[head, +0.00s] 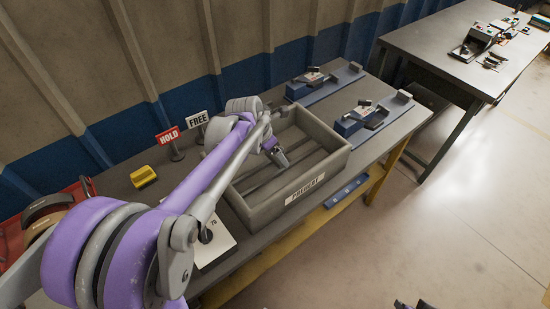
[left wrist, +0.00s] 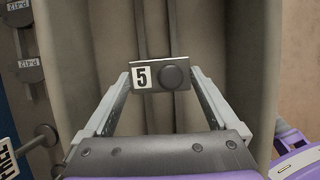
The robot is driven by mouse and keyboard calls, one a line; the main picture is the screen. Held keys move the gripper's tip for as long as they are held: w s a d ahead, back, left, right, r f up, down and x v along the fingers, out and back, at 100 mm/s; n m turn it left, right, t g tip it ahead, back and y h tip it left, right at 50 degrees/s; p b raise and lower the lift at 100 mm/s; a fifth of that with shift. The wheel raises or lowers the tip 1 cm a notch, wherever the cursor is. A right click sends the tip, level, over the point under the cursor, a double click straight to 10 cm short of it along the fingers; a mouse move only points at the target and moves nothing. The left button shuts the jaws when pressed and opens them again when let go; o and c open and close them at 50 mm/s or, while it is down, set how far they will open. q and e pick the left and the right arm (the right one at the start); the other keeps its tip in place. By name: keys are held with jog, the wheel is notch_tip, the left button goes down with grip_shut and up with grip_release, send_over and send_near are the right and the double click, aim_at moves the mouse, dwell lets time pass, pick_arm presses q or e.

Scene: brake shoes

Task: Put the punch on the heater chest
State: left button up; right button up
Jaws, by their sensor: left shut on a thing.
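My left gripper (head: 277,156) reaches over the open grey chest marked PREHEAT (head: 305,187), which I take for the heater chest. In the left wrist view its fingers (left wrist: 160,76) are shut on a small grey piece (left wrist: 145,88) with a white "5" label and a round dark knob. This is probably the punch; its lower part is hidden. The slatted inside of the chest (left wrist: 118,60) shows beneath it. I cannot tell whether the piece touches the chest.
HOLD (head: 168,135) and FREE (head: 198,119) signs and a yellow block (head: 143,176) stand left of the chest. Grey round parts (head: 244,104) stand behind it. Two blue fixtures (head: 372,119) are on the bench to the right. Another table (head: 430,45) stands farther right.

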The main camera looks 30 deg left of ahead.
pick_arm(q)
jog(key=shift+f, duration=1.2)
jog(key=shift+f, duration=0.2)
jog(key=o, duration=1.5)
jog(key=shift+r, duration=0.15)
jog(key=shift+r, duration=0.35)
jog(key=p+v, duration=0.1)
jog(key=v, duration=1)
jog(key=shift+s+r, duration=0.15)
jog(key=shift+r, duration=0.05)
